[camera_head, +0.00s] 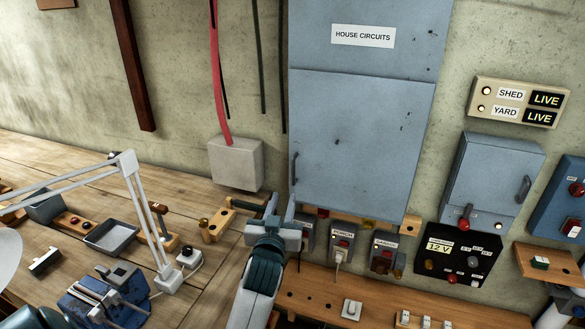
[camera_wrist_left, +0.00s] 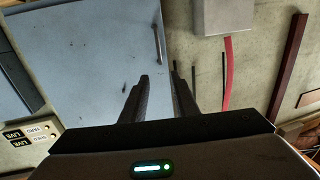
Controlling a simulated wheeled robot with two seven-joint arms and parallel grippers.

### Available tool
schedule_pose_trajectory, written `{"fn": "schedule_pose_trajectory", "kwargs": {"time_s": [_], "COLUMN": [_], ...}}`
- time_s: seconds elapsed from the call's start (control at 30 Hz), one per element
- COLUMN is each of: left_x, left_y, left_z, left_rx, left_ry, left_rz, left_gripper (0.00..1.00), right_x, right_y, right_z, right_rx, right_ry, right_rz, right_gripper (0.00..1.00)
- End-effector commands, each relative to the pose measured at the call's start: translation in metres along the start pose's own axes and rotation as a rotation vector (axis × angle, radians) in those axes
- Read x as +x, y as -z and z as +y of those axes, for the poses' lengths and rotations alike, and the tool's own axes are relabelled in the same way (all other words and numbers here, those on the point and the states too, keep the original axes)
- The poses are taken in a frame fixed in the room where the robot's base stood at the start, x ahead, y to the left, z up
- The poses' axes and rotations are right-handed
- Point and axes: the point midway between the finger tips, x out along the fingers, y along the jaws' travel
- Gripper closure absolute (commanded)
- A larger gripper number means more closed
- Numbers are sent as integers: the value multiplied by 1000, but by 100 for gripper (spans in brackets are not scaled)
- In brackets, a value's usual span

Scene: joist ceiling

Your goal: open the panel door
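The panel door (camera_head: 362,140) is a blue-grey metal sheet on the wall cabinet, below the label HOUSE CIRCUITS, and looks shut. Its dark upright handle (camera_head: 295,168) is near the left edge. The door (camera_wrist_left: 85,60) and handle (camera_wrist_left: 157,43) also show in the left wrist view, which sees the scene upside down. My left gripper (camera_head: 281,205) is below the handle, near the door's lower left corner, fingers pointing up. In the wrist view its fingers (camera_wrist_left: 160,76) are apart with nothing between them, roughly in line with the handle and short of it. My right gripper is not in view.
A grey junction box (camera_head: 236,163) with a red cable is left of the door. A smaller blue box (camera_head: 491,182) and a LIVE indicator panel (camera_head: 518,102) are to the right. Below are switch units and a black 12 V panel (camera_head: 458,254). A white lamp arm (camera_head: 135,190) stands on the bench.

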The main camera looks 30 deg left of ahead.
Motion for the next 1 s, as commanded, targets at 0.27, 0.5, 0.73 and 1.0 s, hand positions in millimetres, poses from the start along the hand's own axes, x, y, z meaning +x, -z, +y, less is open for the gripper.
{"fn": "schedule_pose_trajectory", "kwargs": {"time_s": [0.27,0.5,0.73,1.0], "left_x": [17,52,94,141], "left_y": [-1,-2,-3,-3], "left_z": [0,1,0,0], "left_rx": [1,1,2,1], "left_ry": [-1,-1,-1,-1], "left_rz": [2,2,2,2], "left_gripper": [73,73,73,73], "right_x": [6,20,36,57], "right_y": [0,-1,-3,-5], "right_z": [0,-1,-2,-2], "right_rx": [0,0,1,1], "right_ry": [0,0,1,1], "right_rz": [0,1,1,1], "right_gripper": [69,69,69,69]}}
